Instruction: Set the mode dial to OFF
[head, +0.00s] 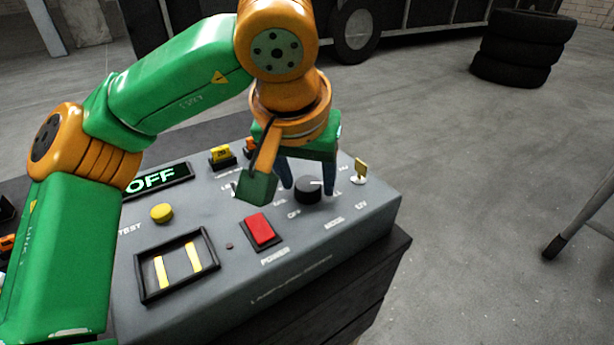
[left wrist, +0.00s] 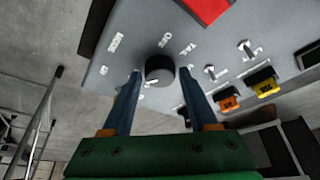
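The mode dial (head: 308,190) is a round black knob on the grey sloped panel. Labels surround it, with OFF toward its front left and MODE in front of it. The dial is also in the left wrist view (left wrist: 159,70), between my finger tips. Which label its pointer faces is not clear. My left gripper (head: 309,187) is open just above the dial, one blue finger to each side. It also shows in the left wrist view (left wrist: 160,73), with gaps between fingers and knob. A display (head: 157,177) reads OFF in green letters. My right gripper is out of view.
A red power switch (head: 260,230) sits left of the dial. A small yellow-tipped toggle (head: 361,168) stands close on its right. A yellow button (head: 161,213) and a framed pair of yellow bars (head: 178,265) lie further left. Open floor is right of the panel.

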